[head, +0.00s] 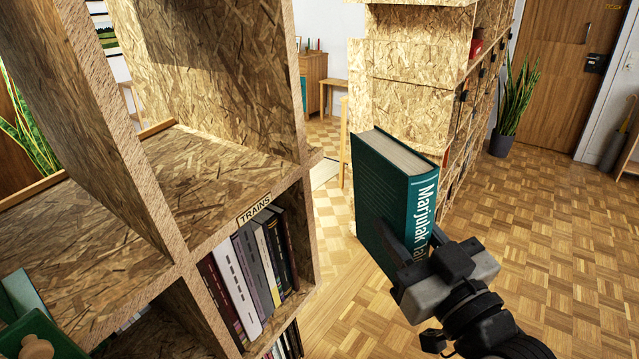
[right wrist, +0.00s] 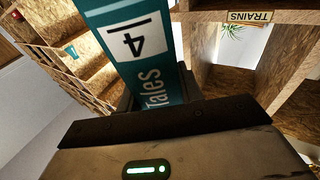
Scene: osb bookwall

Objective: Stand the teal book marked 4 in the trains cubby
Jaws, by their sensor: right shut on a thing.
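The teal book (head: 390,190) is held upright in my right gripper (head: 412,245), its white-lettered spine toward the gripper. The right wrist view shows the spine (right wrist: 135,45) close up, with a 4 on a white label. The book is in free air, to the right of the shelf and apart from it. The TRAINS label (head: 255,208) is on a shelf board's front edge; the label also shows in the right wrist view (right wrist: 249,16). Above that board is an empty compartment (head: 215,165); below it stand several books (head: 250,270). My left gripper is not in view.
The OSB bookcase's upright post (head: 135,150) edges the empty compartment on the left. A second OSB shelf unit (head: 410,65) stands behind the held book. A potted plant (head: 515,95) and a door are at the back right. Parquet floor (head: 540,220) is clear on the right.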

